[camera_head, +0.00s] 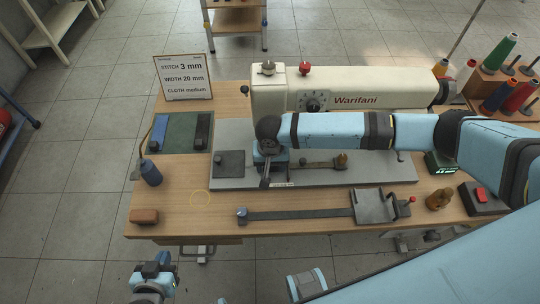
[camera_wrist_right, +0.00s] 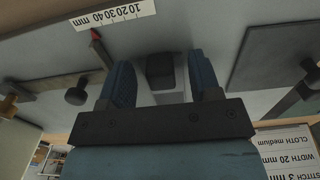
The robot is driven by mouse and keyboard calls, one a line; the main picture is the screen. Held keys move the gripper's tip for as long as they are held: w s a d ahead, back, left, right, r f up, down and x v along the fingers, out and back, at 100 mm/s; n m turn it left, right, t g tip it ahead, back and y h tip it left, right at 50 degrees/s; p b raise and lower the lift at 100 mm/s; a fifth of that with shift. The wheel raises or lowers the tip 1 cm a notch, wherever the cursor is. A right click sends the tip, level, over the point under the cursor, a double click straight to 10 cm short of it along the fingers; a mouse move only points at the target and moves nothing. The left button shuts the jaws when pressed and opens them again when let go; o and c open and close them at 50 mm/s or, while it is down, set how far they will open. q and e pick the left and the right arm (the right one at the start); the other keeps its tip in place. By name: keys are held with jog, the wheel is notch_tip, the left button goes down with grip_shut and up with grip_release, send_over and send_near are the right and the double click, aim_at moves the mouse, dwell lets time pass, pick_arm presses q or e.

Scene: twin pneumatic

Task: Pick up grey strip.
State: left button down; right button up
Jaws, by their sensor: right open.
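The grey strip (camera_head: 300,214) lies flat and straight along the front of the wooden table. Its left end meets a small blue cylinder (camera_head: 242,215), and its right end reaches a grey metal plate fixture (camera_head: 375,206). My right gripper (camera_head: 265,178) is behind the strip, over the grey machine bed, pointing down and apart from the strip. In the right wrist view its blue fingers (camera_wrist_right: 163,80) are spread, with a dark block visible between them; contact cannot be told. My left gripper (camera_head: 150,280) is off the table's front left corner; its fingers are unclear.
The sewing machine (camera_head: 345,90) stands behind my right arm. A dark square plate (camera_head: 230,164) and a rod with a knob (camera_head: 320,164) flank my right gripper. A brown block (camera_head: 144,216) and blue bottle (camera_head: 150,173) sit at left. Bare wood surrounds the strip's left end.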

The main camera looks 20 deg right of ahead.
jog(key=shift+f, duration=0.1)
jog(key=shift+c, duration=0.2)
jog(key=c, duration=1)
jog(key=shift+o, duration=0.2)
